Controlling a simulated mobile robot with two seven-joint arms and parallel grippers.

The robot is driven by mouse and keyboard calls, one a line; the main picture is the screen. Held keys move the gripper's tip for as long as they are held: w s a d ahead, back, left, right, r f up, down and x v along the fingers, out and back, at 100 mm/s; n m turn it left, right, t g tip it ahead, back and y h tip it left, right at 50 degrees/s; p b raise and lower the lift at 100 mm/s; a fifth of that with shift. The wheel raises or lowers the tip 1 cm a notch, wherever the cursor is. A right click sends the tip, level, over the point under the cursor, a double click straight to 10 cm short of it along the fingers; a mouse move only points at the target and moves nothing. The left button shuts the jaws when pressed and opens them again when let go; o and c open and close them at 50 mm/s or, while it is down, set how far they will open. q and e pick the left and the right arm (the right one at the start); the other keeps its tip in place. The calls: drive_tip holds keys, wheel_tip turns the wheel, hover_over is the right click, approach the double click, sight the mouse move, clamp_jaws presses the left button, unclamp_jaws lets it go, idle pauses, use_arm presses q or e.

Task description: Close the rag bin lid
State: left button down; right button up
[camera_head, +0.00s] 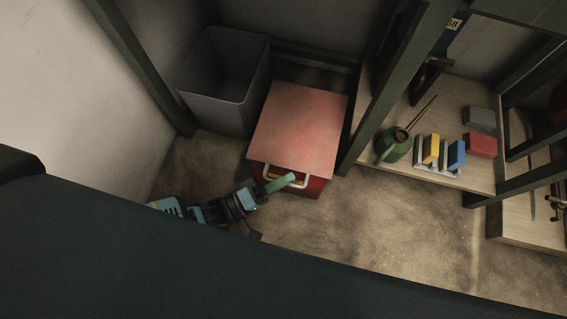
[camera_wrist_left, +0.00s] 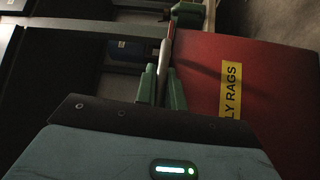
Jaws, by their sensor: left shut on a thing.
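The red rag bin (camera_head: 315,189) stands on the floor near the middle of the head view, its pale red lid (camera_head: 299,125) seen from above. A pale handle (camera_head: 299,183) sticks out at the lid's front edge. My left gripper (camera_head: 290,179) reaches in from the left and is shut on this handle. In the left wrist view, the green fingers lie on both sides of the pale handle bar (camera_wrist_left: 164,56), beside the red front with a yellow label (camera_wrist_left: 232,88) reading "LY RAGS". I cannot tell how wide any gap under the lid is. My right gripper is not in view.
An open grey bin (camera_head: 222,82) stands left of and behind the red bin. A dark post (camera_head: 392,85) and a wooden bench (camera_head: 383,168) with a green oil can (camera_head: 392,148) and coloured blocks are to the right. The floor (camera_head: 365,225) in front is clear.

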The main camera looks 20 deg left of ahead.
use_arm(q)
drive_tip(key=shift+s+a+f, duration=0.25)
drive_tip(key=shift+f, duration=0.2)
drive_tip(key=c, duration=1.8)
unclamp_jaws()
drive_tip(key=shift+o, duration=0.2)
drive_tip(key=shift+r, duration=0.1)
drive_tip(key=r+p+v, duration=0.1)
drive_tip(key=p+v, duration=0.1)
drive_tip(key=v, duration=0.5)
drive_tip(key=shift+s+a+f, duration=0.3)
drive_tip(key=shift+f, duration=0.2)
